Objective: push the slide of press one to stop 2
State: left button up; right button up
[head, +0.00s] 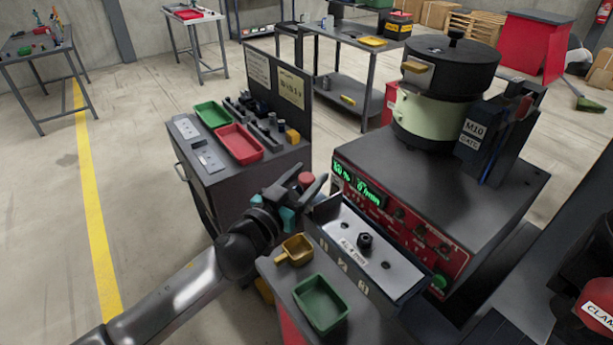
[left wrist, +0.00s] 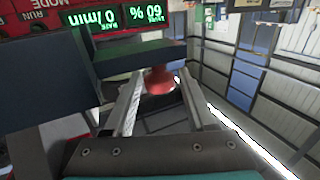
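Press one's slide is not clearly identifiable. A grey plate (head: 347,232) in a dark frame carries a short black knob (head: 365,241) and a partly legible white label. Small marks run along the frame's near side, too small to read surely. A red knob (head: 306,179) stands at the plate's far-left end. My left gripper (head: 304,184) is there, its fingers spread either side of the red knob. In the left wrist view the red knob (left wrist: 158,80) shows between the fingertips, with a narrow gap visible on the right. My right gripper is out of view.
A red control box (head: 395,215) with green displays and a pot-shaped bowl (head: 445,85) stands right of the plate. A yellow scoop (head: 295,250) and green tray (head: 321,304) lie in front. A cabinet with a red tray (head: 238,143) stands behind left.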

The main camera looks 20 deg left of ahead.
pick_arm(q)
grip_shut()
dwell(1.1)
